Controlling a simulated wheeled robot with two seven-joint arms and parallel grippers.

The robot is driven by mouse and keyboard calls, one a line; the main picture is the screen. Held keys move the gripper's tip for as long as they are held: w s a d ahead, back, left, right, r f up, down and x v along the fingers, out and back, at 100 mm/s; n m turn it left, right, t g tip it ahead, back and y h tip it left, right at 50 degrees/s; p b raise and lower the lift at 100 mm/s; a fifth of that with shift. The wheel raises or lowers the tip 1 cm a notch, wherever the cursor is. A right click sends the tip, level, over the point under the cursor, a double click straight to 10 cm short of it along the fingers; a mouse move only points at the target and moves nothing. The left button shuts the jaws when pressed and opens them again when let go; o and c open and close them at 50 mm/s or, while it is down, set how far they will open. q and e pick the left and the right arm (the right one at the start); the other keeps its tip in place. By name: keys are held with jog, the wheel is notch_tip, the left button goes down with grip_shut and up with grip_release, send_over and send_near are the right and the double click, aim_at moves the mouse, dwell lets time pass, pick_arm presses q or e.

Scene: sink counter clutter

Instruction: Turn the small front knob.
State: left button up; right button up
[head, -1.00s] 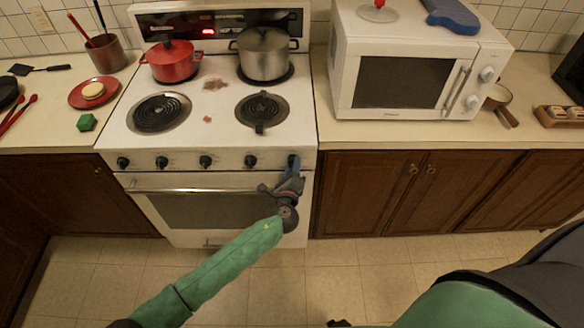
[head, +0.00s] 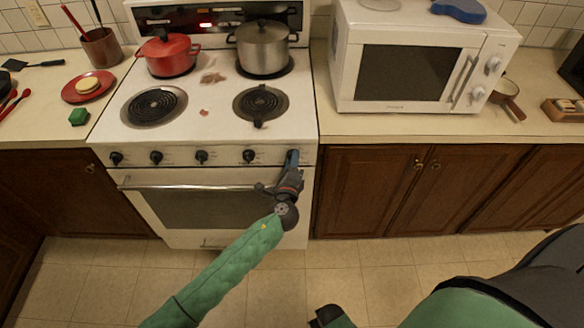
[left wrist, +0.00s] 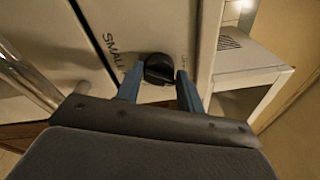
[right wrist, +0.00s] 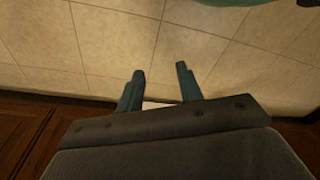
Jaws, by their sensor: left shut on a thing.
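The stove's small front knob (left wrist: 159,69) is black and sits beside the printed word "SMALL" on the white front panel, in the left wrist view. In the head view it is the rightmost of the front row and is hidden by my gripper. My left gripper (head: 292,160) reaches it from the front. Its two blue fingers stand on either side of the knob in the left wrist view (left wrist: 158,82), shut on it. My right gripper (right wrist: 160,82) is open and empty, with only floor tiles beyond its fingers.
The oven door handle (head: 195,187) runs just below the knobs. Several other knobs (head: 201,157) line the panel to the left. A red pot (head: 168,57) and a steel pot (head: 263,50) stand on the back burners. A microwave (head: 410,65) stands on the counter at the right.

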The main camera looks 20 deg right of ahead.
notch_tip(320, 180, up, 33)
jog(key=w+a+b, duration=0.1)
jog(key=a+b, duration=0.2)
jog(key=b, duration=0.5)
pick_arm(q)
jog(key=shift+f+n+t+b, duration=0.25)
jog(key=shift+n+b, duration=0.65)
jog(key=shift+n, duration=0.9)
jog(key=shift+f+n+t+b, duration=0.2)
jog(key=shift+n+b, duration=0.65)
jog(key=shift+n, duration=0.95)
pick_arm(e)
jog(key=w+a+f+t+y, duration=0.1)
jog(key=w+a+f, duration=0.1)
jog(key=f, duration=0.3)
jog(key=shift+a+y, duration=0.4)
jog(key=shift+a, duration=0.5)
jog(key=shift+f, duration=0.1)
pick_arm(q)
jog(key=o, duration=1)
jog(key=shift+c, duration=0.2)
pick_arm(e)
jog(key=shift+w, duration=0.15)
pick_arm(q)
jog(key=shift+r, duration=0.1)
